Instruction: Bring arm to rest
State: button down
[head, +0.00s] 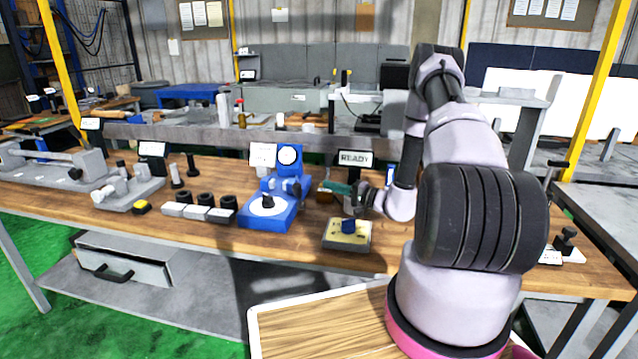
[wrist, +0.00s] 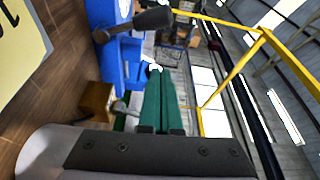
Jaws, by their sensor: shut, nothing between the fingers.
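My gripper (head: 328,186) is shut and empty, with its green fingers pointing left above the wooden workbench (head: 385,258). The closed green fingers also show in the wrist view (wrist: 157,72). My arm rises at the right of the head view and bends down to the gripper. The gripper is just right of a blue dial-gauge stand (head: 268,212) and above and behind a small tray with a yellow top (head: 338,243). A blue piece (head: 348,226) sits on that tray. In the wrist view the blue stand (wrist: 110,62) is left of the fingers.
A READY sign (head: 355,158) stands close behind the gripper. Grey blocks (head: 197,212) and dark rings (head: 205,198) lie left of the blue stand. Further left are grey fixtures (head: 128,190). A grey shelf with a drawer (head: 120,265) is below the bench.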

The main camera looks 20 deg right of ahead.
jog(key=shift+s+d, duration=0.35)
jog(key=shift+s, duration=0.05)
jog(key=s+a+r+n+g, duration=0.2)
jog(key=s+a+r+g, duration=0.25)
jog(key=r, duration=0.35)
jog(key=s+a+r+n+g, duration=0.3)
jog(key=s+r+g, duration=0.15)
jog(key=r, duration=0.35)
jog(key=s+a+r+n+g, duration=0.25)
jog(key=s+a+r, duration=0.2)
jog(key=r, duration=0.35)
jog(key=s+d+r+m+t+h, duration=0.1)
jog(key=s+d+r+t+h, duration=0.1)
jog(key=s+r+h, duration=0.3)
jog(key=s+d+r+m+t+h, duration=0.2)
jog(key=s+r, duration=0.6)
jog(key=s, duration=0.5)
jog(key=d+t+h, duration=0.1)
jog(key=d+h, duration=0.1)
jog(key=h, duration=0.1)
jog(key=shift+s+d+r+h, duration=0.25)
jog(key=shift+d+r+h, duration=0.05)
jog(key=shift+d+r, duration=0.1)
